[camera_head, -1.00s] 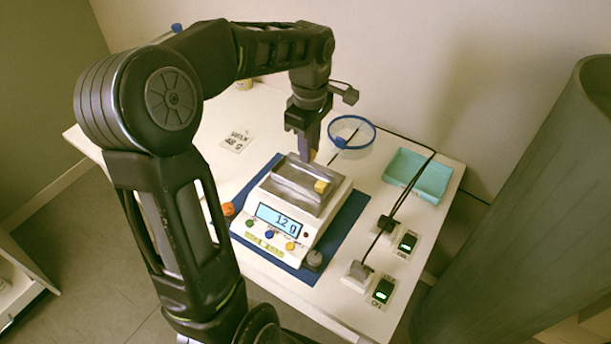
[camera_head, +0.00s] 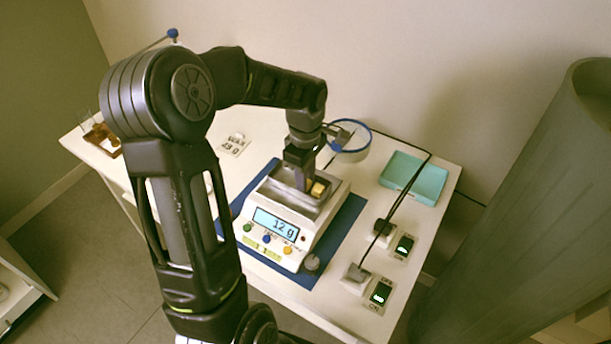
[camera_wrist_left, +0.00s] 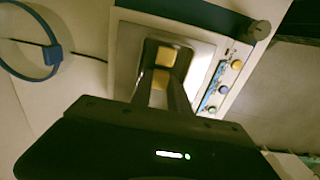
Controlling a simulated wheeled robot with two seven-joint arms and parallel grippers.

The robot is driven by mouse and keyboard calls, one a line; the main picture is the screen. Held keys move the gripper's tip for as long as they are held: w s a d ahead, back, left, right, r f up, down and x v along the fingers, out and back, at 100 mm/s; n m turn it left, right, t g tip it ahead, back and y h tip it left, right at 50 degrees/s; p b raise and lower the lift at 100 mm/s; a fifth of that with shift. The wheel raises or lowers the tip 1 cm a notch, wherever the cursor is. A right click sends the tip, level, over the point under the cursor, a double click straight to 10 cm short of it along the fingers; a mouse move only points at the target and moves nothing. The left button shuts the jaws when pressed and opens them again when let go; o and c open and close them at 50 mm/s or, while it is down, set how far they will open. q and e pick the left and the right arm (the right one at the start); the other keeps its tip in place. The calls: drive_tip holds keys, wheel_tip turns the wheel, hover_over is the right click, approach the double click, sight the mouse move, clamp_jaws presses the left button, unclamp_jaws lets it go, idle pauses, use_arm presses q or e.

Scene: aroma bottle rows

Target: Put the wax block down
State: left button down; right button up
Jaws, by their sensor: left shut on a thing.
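My left gripper (camera_head: 301,186) is low inside the metal tray on top of the white scale (camera_head: 284,214). It is shut on a pale yellow wax block (camera_wrist_left: 160,79), which shows between its fingers in the left wrist view. A second yellow wax block (camera_head: 318,188) sits in the tray just beside the fingers; it also shows in the left wrist view (camera_wrist_left: 166,56). The scale display (camera_head: 273,222) reads 12 g. Whether the held block touches the tray floor I cannot tell. My right gripper is not in view.
The scale stands on a blue mat (camera_head: 346,219). A teal tray (camera_head: 428,184) lies at the right, near cables and two green-lit switches (camera_head: 404,246). A blue-rimmed round thing (camera_head: 352,150) is behind the scale.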

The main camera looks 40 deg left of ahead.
use_arm(q)
drive_tip(key=shift+f, duration=0.25)
drive_tip(key=c, duration=1.5)
unclamp_jaws()
drive_tip(key=shift+r, duration=0.15)
drive_tip(key=shift+c, duration=0.2)
drive_tip(key=shift+r, duration=0.1)
wheel_tip(320, 180, up, 12)
